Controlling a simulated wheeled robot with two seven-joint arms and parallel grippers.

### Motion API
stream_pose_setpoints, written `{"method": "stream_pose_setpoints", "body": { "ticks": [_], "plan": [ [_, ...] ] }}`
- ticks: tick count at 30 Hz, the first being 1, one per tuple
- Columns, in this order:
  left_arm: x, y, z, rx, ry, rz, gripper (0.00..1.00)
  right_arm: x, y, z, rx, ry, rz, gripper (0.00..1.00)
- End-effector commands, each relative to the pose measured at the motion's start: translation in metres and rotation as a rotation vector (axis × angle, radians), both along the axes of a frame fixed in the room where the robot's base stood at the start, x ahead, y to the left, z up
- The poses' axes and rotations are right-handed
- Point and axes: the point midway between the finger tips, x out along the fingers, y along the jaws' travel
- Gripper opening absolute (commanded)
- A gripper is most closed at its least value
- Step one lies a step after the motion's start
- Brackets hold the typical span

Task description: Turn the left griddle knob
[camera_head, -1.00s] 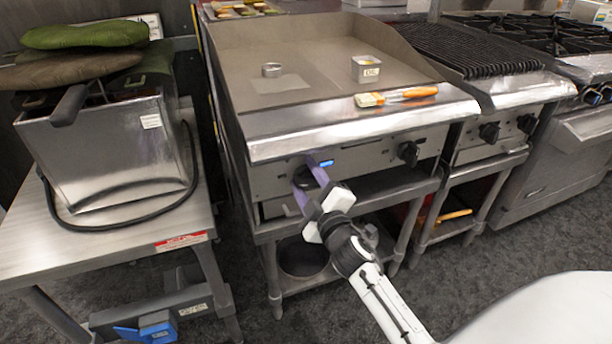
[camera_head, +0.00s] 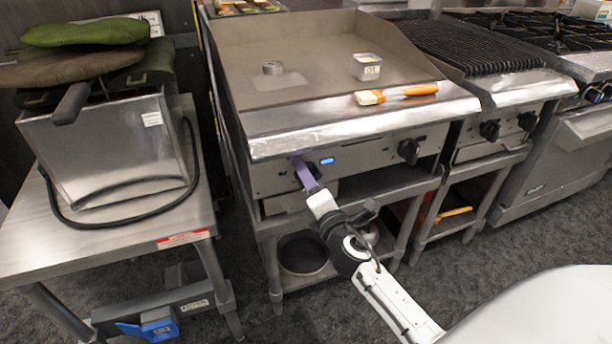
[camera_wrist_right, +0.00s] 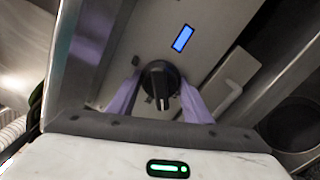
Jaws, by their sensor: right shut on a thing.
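The griddle (camera_head: 262,145) stands in the middle of the head view, with two black knobs on its front panel. The left griddle knob (camera_wrist_right: 160,80) shows in the right wrist view, between the two purple fingers of my right gripper (camera_wrist_right: 160,98). In the head view my right gripper (camera_head: 304,173) reaches up to the panel, and its fingers hide most of that knob. It is shut on the knob. The right griddle knob (camera_head: 409,151) is free, to the right. A lit blue display (camera_head: 327,161) sits just right of my gripper. My left gripper is not in view.
A brush with an orange handle (camera_head: 398,94) and a small labelled container (camera_head: 367,67) are on the griddle. A steel fryer (camera_head: 105,150) stands on a table (camera_head: 32,245) at the left. Open shelving lies below the griddle panel.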

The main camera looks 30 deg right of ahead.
Motion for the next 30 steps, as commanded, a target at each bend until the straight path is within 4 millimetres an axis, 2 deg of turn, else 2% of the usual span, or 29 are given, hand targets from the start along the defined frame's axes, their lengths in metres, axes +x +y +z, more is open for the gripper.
{"method": "stream_pose_setpoints", "body": {
  "ticks": [15, 30],
  "plan": [
    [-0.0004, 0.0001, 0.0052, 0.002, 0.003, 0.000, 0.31, 0.0000, -0.0017, -0.0003, -0.415, 0.098, -0.001, 0.23],
    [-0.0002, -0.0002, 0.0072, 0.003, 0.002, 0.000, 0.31, 0.0000, -0.0023, -0.0016, -0.559, 0.134, -0.001, 0.23]
  ]
}}
